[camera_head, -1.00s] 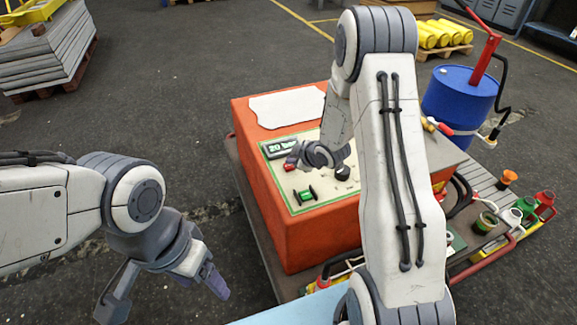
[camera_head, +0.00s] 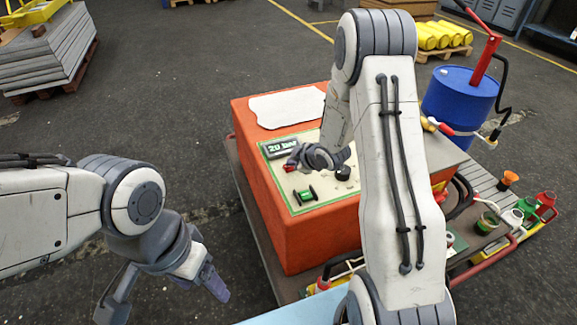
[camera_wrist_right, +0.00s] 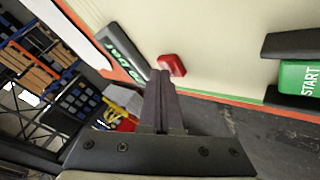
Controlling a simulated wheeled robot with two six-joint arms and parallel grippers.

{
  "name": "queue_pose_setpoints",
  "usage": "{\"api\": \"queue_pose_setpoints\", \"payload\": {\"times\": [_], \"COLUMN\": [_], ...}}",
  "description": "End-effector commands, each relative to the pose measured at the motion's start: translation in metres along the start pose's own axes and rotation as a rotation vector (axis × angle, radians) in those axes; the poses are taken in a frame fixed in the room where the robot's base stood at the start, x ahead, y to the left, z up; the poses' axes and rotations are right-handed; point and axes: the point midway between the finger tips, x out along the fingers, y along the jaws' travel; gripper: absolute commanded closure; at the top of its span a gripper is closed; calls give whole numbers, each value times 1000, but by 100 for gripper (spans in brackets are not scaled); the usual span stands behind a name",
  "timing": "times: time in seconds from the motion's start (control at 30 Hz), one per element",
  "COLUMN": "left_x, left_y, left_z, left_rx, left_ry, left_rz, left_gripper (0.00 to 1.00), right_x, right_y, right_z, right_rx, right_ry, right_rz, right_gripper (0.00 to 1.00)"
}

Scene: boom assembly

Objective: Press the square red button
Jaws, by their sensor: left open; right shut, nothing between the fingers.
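The square red button (camera_head: 289,168) sits on the cream panel of the orange machine (camera_head: 300,235), just below the display that reads "20 bar" (camera_head: 281,147). In the right wrist view the red button (camera_wrist_right: 172,65) shows just past the fingertips. My right gripper (camera_head: 294,157) is shut and empty, with its tips (camera_wrist_right: 160,75) right at the button; whether they touch it I cannot tell. My left gripper (camera_head: 165,301) is open and empty, away to the left of the machine over the floor.
A green START switch (camera_wrist_right: 302,78) and a black knob (camera_head: 343,173) are on the same panel. A blue drum (camera_head: 460,98) stands behind right. Cans and funnels (camera_head: 515,215) line the cart's right side.

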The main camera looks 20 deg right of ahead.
Motion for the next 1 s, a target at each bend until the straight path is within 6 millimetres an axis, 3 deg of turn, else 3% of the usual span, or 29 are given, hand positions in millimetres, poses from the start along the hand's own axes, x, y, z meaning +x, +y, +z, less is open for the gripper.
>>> {"api": "queue_pose_setpoints", "payload": {"times": [1.0], "left_x": [-14], "left_y": [1], "left_z": [-1], "left_rx": [0], "left_ry": [0], "left_rz": [0], "left_gripper": [28], "right_x": [-12], "right_y": [8], "right_z": [-8], "right_rx": [0], "right_ry": [-1], "right_rz": [-1], "right_gripper": [100]}}
